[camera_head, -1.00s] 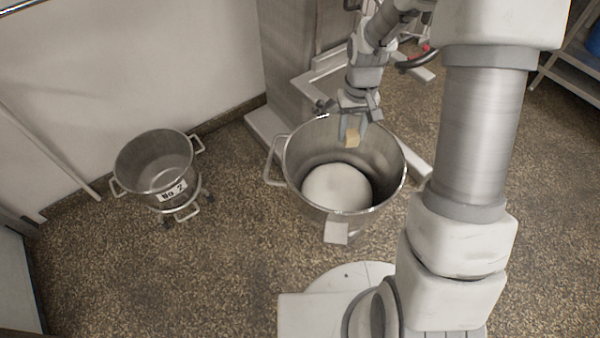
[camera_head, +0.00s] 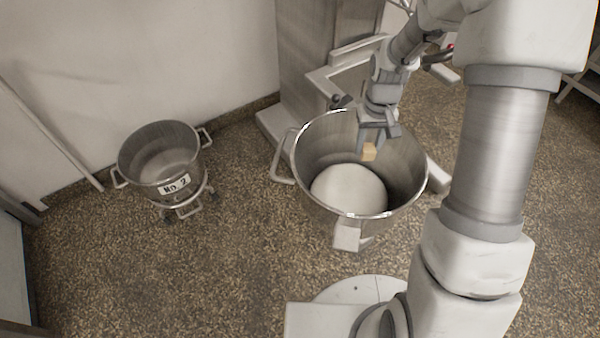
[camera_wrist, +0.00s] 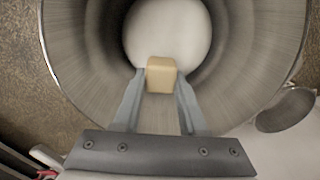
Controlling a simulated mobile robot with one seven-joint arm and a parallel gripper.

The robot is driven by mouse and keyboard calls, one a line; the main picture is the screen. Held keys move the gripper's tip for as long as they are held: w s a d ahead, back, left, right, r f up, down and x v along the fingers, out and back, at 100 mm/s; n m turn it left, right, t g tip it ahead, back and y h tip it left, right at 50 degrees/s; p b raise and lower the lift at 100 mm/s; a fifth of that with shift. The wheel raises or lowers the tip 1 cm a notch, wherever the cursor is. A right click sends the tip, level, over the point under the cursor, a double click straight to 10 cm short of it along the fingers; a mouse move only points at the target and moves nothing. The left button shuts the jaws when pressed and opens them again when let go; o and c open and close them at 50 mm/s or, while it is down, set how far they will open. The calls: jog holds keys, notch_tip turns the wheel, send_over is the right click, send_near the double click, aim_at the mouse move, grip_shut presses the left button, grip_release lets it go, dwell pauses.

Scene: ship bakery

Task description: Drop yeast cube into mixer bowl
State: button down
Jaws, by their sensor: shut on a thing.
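The yeast cube (camera_head: 369,152) is a small tan block. It also shows in the wrist view (camera_wrist: 161,75), between the tips of my two fingers. My gripper (camera_head: 371,143) is shut on it and points down over the mixer bowl. The mixer bowl (camera_head: 318,139) is a large steel bowl with side handles and a pale, rounded white mass (camera_head: 348,188) in its bottom. In the wrist view the bowl's wall (camera_wrist: 245,60) surrounds the cube and the white mass lies behind it. The exact height of the cube relative to the rim is hard to tell.
A smaller steel bowl marked "No 2" (camera_head: 160,150) stands on a wheeled dolly to the left. The mixer's steel column (camera_head: 305,70) and base stand behind the large bowl. Speckled floor (camera_head: 240,240) is clear between the bowls and in front.

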jog(key=shift+f, duration=0.15)
jog(key=shift+c, duration=1.9)
grip_release()
notch_tip(320, 180, up, 18)
jog(key=p, duration=0.6)
jog(key=shift+f, duration=0.25)
